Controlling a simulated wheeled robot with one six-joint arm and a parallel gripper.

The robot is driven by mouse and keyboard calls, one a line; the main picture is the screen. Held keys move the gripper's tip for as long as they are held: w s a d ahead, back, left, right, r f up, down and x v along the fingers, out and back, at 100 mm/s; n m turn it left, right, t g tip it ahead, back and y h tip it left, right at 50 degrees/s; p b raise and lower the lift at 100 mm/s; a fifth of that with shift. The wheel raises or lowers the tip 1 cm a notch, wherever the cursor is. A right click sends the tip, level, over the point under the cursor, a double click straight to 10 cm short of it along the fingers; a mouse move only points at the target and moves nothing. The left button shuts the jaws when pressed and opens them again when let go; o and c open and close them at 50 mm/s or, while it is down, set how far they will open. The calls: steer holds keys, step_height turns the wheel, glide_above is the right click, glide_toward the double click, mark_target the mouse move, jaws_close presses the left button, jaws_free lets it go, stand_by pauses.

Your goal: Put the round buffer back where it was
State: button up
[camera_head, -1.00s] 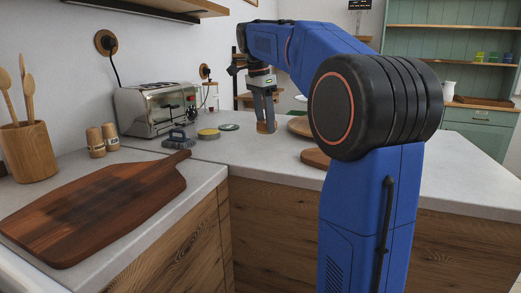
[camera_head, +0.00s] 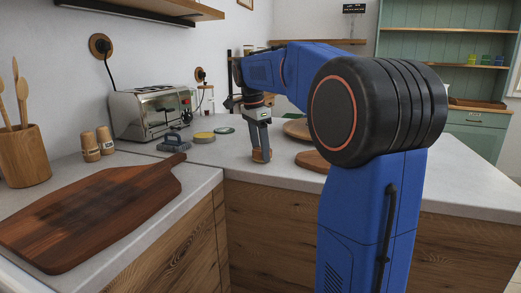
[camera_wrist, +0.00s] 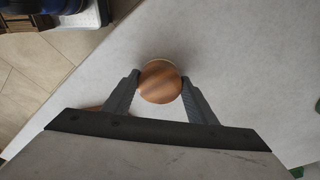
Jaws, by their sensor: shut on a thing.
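The round buffer (camera_wrist: 160,84) has a round brown wooden top and sits between the two fingers of my gripper (camera_wrist: 160,88) in the wrist view. The fingers are shut on its sides. In the head view my gripper (camera_head: 260,150) points down, slightly tilted, with the buffer (camera_head: 261,156) at its tips, close to the grey counter (camera_head: 225,165). I cannot tell whether the buffer touches the counter. Its underside is hidden.
A yellow-topped round item (camera_head: 204,137), a green disc (camera_head: 224,130) and a grey-blue brush-like item (camera_head: 173,142) lie left of my gripper. The toaster (camera_head: 150,112) stands behind them. Round wooden boards (camera_head: 313,161) lie to the right. A dark cutting board (camera_head: 90,212) lies front left.

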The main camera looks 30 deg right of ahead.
mark_target(256, 150)
steer(key=shift+f, duration=0.1)
steer(key=o, duration=1.1)
step_height(256, 150, up, 12)
steer(key=a, duration=0.1)
steer(key=shift+a, duration=0.4)
steer(key=s+a+f+n+t, duration=0.1)
steer(key=s+a+f+n, duration=0.3)
steer(key=s+f, duration=0.6)
steer(key=s+a+f+n+t+y, duration=0.1)
steer(key=s+a+f+n+t, duration=0.1)
steer(key=s+a+f+n, duration=0.3)
steer(key=s+a+f+n+t, duration=0.2)
steer(key=s+a+f+n, duration=0.2)
steer(key=s+f+n, duration=0.6)
steer(key=s+f, duration=0.5)
steer(key=f, duration=0.1)
steer(key=shift+s+a+y, duration=0.15)
steer(key=shift+a+y, duration=0.15)
steer(key=shift+y, duration=0.1)
